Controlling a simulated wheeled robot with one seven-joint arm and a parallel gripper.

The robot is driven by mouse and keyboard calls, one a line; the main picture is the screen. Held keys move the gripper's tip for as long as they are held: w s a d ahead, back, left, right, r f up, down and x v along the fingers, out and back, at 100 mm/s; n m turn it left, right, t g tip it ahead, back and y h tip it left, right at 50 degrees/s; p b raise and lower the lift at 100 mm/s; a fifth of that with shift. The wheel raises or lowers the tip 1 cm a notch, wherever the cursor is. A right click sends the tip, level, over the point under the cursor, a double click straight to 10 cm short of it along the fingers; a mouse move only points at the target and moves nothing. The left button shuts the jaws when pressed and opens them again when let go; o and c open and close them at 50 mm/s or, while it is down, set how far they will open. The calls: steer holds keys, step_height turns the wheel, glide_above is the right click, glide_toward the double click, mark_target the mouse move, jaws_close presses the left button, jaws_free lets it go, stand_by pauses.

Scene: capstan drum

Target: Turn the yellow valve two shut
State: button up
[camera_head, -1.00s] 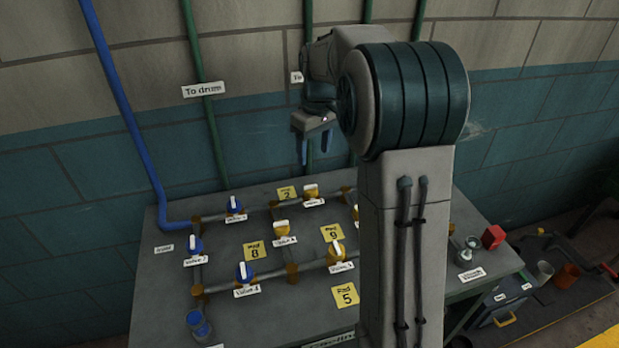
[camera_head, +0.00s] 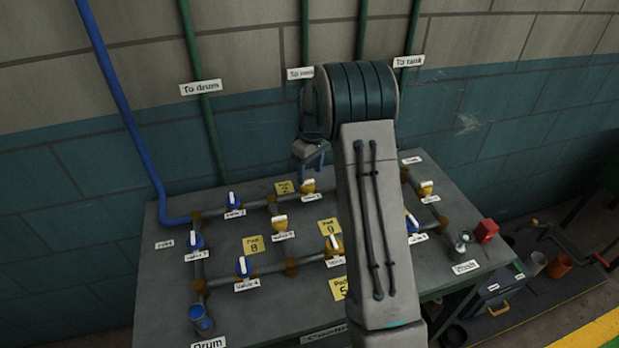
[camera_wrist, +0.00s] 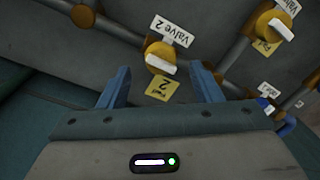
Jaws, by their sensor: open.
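The yellow valve two (camera_wrist: 157,51) has a white handle and a "Valve 2" label beside it. In the wrist view it lies ahead of my gripper (camera_wrist: 160,76), between the lines of the two blue fingers. The handle lies slightly slanted across that picture. My gripper is open and empty, and the fingers do not appear to touch the valve. In the head view my gripper (camera_head: 312,162) hangs just above and behind the valve (camera_head: 308,186), at the far side of the bench. Yellow pad 2 (camera_wrist: 162,90) lies beside the valve.
Another yellow valve (camera_wrist: 270,24) shows upper right in the wrist view. Pipes (camera_head: 262,270) and several blue and yellow valves cover the grey bench (camera_head: 165,285). A red block (camera_head: 486,231) stands at its right. The wall with upright pipes rises behind.

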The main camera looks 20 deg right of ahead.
mark_target(309, 181)
steer(key=shift+s+a+f, duration=0.1)
steer(key=shift+f, duration=1.85)
steer(key=c, duration=1)
